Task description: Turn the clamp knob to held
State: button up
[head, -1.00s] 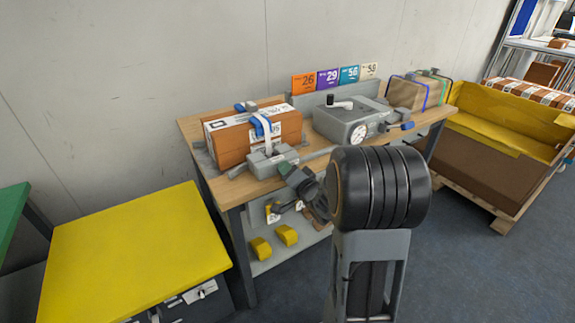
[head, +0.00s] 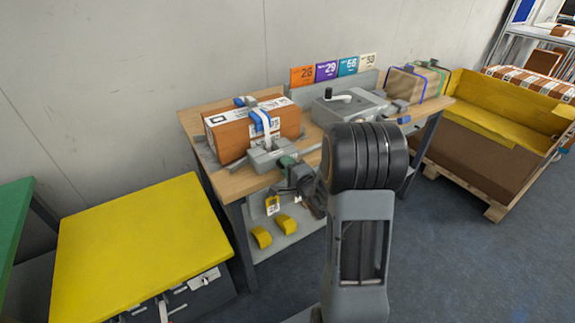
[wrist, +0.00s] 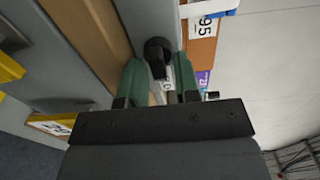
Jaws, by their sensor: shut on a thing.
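The clamp is a grey block (head: 268,154) at the front of the workbench, against a brown box with a white label (head: 228,140). Its black knob (wrist: 157,48) shows in the wrist view between my green fingertips, with a pale tag below it. My gripper (wrist: 158,72) is shut on the knob. In the head view my gripper (head: 286,163) reaches the clamp's front right side, and the knob is hidden there. I cannot read the knob's setting.
A grey device with a crank (head: 345,106) and a strapped parcel (head: 415,86) stand further right on the bench (head: 195,125). Numbered cards (head: 327,71) stand behind. A yellow-topped cabinet (head: 140,240) is at the left, a yellow-lined crate (head: 500,125) at the right.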

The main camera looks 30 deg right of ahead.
dwell(0.4)
jog(key=o, duration=0.6)
